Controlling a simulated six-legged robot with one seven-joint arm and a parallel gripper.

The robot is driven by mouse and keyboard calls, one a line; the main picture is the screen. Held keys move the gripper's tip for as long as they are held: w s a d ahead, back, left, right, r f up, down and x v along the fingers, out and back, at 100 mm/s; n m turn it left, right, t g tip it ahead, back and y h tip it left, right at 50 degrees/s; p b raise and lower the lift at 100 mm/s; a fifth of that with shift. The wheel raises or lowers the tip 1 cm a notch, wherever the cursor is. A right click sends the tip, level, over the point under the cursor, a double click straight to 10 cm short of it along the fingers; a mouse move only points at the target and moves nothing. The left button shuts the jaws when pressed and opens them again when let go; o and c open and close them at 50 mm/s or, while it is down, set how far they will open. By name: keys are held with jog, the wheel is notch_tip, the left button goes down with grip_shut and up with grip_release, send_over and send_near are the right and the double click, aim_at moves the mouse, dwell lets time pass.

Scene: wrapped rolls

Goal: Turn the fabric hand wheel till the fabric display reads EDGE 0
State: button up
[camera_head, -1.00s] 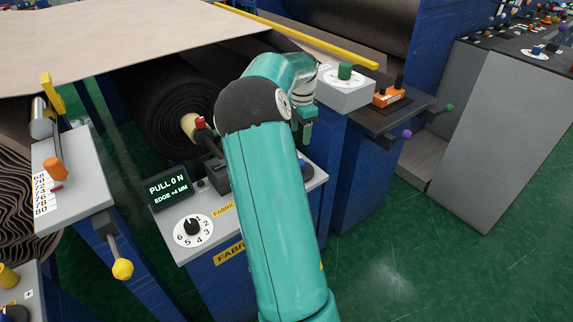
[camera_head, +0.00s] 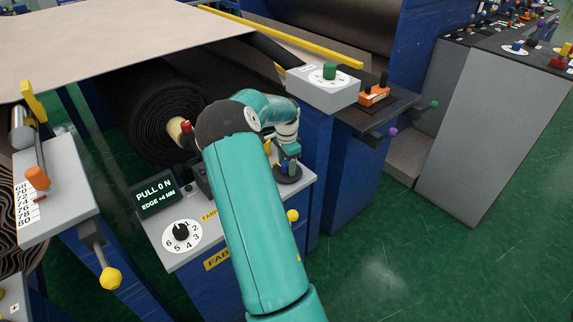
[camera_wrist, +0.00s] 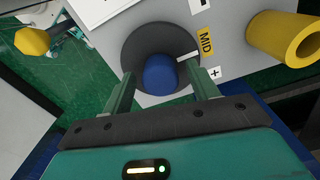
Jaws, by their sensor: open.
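The fabric display (camera_head: 156,196) reads PULL 0 N and EDGE +4 MM. The fabric hand wheel is a dark round disc (camera_head: 290,174) at the right end of the grey panel, mostly beneath my gripper (camera_head: 287,160). In the wrist view the wheel (camera_wrist: 137,47) has a blue knob (camera_wrist: 160,72) and a white mark pointing toward a yellow MID label (camera_wrist: 206,42). Plus and minus labels lie to either side of MID. My gripper (camera_wrist: 160,78) is open, its fingers on either side of the blue knob; I cannot tell whether they touch it.
A numbered dial (camera_head: 181,234) sits on the same panel. A black roll (camera_head: 160,115) lies behind it. A grey box with a green knob (camera_head: 329,71) stands at right. A yellow cylinder (camera_wrist: 287,38) is close by in the wrist view. Green floor is open at right.

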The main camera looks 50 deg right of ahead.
jog(key=shift+f, duration=0.4)
jog(key=c, duration=1)
jog(key=shift+n, duration=0.3)
jog(key=n, duration=1.1)
jog(key=shift+s, duration=0.1)
